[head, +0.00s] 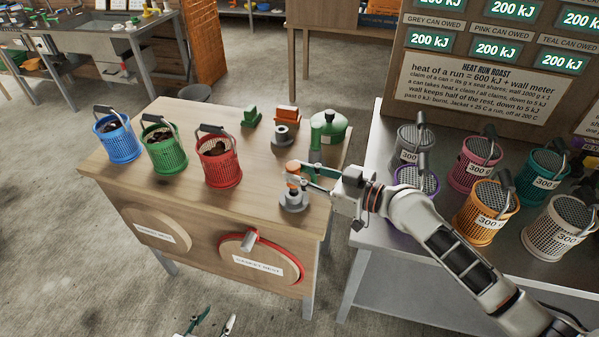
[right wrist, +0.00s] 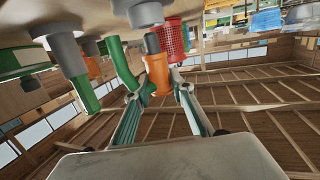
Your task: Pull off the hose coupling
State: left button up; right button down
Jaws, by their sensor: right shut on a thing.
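An orange hose coupling (head: 292,183) is at the grey fitting (head: 294,201) on the wooden bench's right front corner. My right gripper (right wrist: 158,84) is shut on the coupling, one finger on each side in the right wrist view. A dark grey peg (right wrist: 152,43) shows at the coupling's end, close to the grey fitting (right wrist: 145,12). I cannot tell whether the coupling still sits around the peg. My left gripper (head: 212,324) is at the bottom edge of the head view, its fingers apart and empty, low in front of the bench.
A second grey fitting (head: 282,136), a green tank (head: 330,131), a green block (head: 250,116) and an orange block (head: 287,113) stand behind. Blue (head: 117,144), green (head: 164,152) and red (head: 220,168) baskets stand left. Several cans crowd the metal table (head: 370,215) at right.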

pick_arm(q)
jog(key=shift+s+f+b, duration=0.25)
jog(key=shift+f+b, duration=0.4)
jog(key=shift+f, duration=0.3)
pick_arm(e)
jog(key=shift+f, duration=0.8)
pick_arm(q)
jog(key=shift+s+f, duration=0.1)
jog(key=shift+f, duration=0.2)
pick_arm(e)
jog(key=shift+f, duration=0.2)
pick_arm(q)
jog(key=shift+s+f+b, duration=0.1)
jog(key=shift+f+b, duration=0.25)
jog(key=shift+b, duration=0.1)
pick_arm(e)
jog(key=shift+f, duration=0.25)
jog(key=shift+f+b, duration=0.4)
jog(key=shift+f, duration=0.05)
pick_arm(q)
jog(key=shift+s+f, duration=0.2)
jog(key=shift+f, duration=0.3)
jog(key=shift+r, duration=0.1)
pick_arm(e)
jog(key=shift+r, duration=0.15)
